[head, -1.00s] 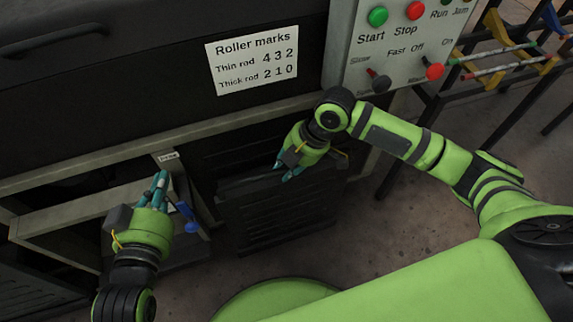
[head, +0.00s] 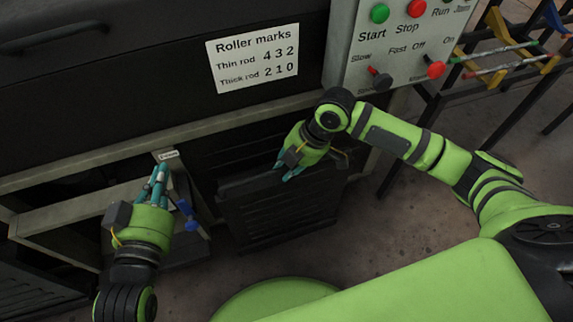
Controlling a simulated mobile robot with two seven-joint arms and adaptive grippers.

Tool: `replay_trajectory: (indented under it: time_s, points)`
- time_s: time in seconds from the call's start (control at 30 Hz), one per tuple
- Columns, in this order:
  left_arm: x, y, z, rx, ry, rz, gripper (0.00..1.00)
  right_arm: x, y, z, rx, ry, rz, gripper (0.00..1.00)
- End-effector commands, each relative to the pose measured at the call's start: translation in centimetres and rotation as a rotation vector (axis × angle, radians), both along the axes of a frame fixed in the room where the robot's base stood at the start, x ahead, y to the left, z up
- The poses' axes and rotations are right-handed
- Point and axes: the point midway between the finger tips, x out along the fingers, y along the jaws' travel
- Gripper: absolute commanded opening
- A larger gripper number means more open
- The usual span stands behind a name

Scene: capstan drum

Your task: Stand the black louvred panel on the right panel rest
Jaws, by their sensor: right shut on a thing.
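The black louvred panel (head: 283,212) stands nearly upright, slightly tilted, in front of the machine's lower right opening. My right gripper (head: 284,172) is shut on the panel's top edge. My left gripper (head: 161,172) is at the left, near the post with the small white label, apart from the panel; its fingers look close together, but I cannot tell if they are fully shut. The right panel rest is not clearly distinguishable; the panel's lower edge is near the floor and what it touches cannot be told.
A blue-knobbed handle (head: 187,214) is beside my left gripper. Another dark louvred panel (head: 38,290) lies at the lower left. The control box (head: 398,45) is above my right arm. A rack with coloured rods (head: 500,60) stands at the right. Floor right of the panel is clear.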

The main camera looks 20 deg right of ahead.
Motion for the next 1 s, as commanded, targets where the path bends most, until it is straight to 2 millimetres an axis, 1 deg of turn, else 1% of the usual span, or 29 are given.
replay_trajectory:
  time_s: [0.03,0.57,0.6,0.63,0.67,0.9,0.93,1.0]
  points:
    - [0.0,0.0,0.0,0.0,0.0,0.0,0.0,0.2,0.1,0.3,0.006,-0.008,0.0,0.0]
    - [0.0,0.0,-0.2,0.0,0.0,0.0,0.0,0.2,0.1,-0.4,0.006,-0.008,0.0,0.0]
    - [0.0,0.0,-0.1,0.0,0.0,0.0,0.0,0.2,0.2,-0.3,0.006,-0.008,0.001,0.35]
    - [0.0,0.0,-0.1,0.0,0.0,0.0,0.0,0.2,0.2,-0.3,0.006,-0.008,0.001,0.47]
    - [0.0,0.0,-0.1,0.0,0.0,0.0,0.0,0.2,0.1,-0.4,0.006,-0.008,0.001,0.5]
    - [0.0,0.0,-0.2,0.0,0.0,0.0,0.0,0.1,0.1,-0.6,0.002,-0.003,0.0,0.5]
    - [0.0,0.0,-0.2,0.0,0.0,0.0,0.0,-0.2,-0.1,-1.0,-0.004,0.006,0.0,0.5]
    - [0.0,0.0,-0.2,0.0,0.0,0.0,0.0,-0.2,-0.1,-0.9,-0.004,0.006,0.0,0.5]
